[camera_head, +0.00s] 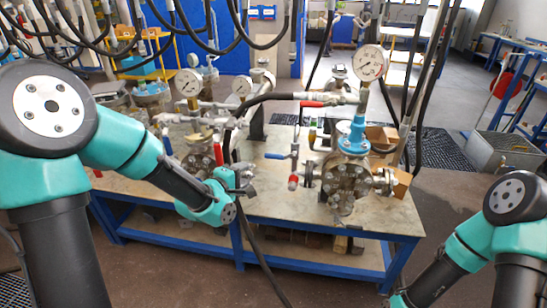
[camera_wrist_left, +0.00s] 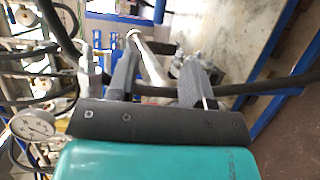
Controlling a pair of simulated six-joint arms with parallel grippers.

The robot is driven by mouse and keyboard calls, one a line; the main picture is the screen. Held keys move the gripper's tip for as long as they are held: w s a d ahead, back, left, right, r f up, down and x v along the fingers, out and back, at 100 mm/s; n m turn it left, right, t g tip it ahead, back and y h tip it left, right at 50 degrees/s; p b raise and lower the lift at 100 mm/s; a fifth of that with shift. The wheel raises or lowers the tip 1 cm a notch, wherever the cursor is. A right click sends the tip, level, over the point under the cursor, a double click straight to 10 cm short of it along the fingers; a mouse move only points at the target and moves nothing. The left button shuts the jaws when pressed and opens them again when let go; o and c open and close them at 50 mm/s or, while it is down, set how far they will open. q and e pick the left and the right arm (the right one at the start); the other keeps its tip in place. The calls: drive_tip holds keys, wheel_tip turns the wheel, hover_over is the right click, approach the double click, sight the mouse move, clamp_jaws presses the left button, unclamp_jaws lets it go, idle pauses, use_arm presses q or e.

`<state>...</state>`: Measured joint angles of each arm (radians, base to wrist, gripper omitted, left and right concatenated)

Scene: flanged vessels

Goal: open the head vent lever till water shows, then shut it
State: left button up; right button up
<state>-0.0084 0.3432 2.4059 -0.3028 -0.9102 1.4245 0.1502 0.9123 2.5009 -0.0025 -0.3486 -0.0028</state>
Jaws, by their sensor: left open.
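A flanged vessel (camera_head: 350,180) with a blue neck stands on the bench's right half, under a round gauge (camera_head: 370,62). A red lever (camera_head: 312,104) sits on the hose line left of that gauge. I cannot tell which is the head vent lever. No water is visible. My left gripper (camera_head: 240,182) is at the bench's middle, left of these handles. In the left wrist view its fingers (camera_wrist_left: 161,78) are apart, with a pale metal pipe (camera_wrist_left: 150,65) showing between them.
A second vessel (camera_head: 200,155) with a gauge (camera_head: 189,83) stands behind my left arm. Black hoses (camera_head: 225,45) hang overhead, and one drops beside my left gripper. The metal bench top (camera_head: 275,205) is clear in front. A grey crate (camera_head: 505,150) stands at right.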

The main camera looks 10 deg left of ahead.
sight(272, 157)
use_arm(q)
drive_tip(key=shift+w, duration=0.1)
drive_tip(key=x, duration=1.7)
drive_tip(key=shift+d+f, duration=0.15)
drive_tip(key=shift+d, duration=0.05)
drive_tip(key=shift+c, duration=0.3)
clamp_jaws()
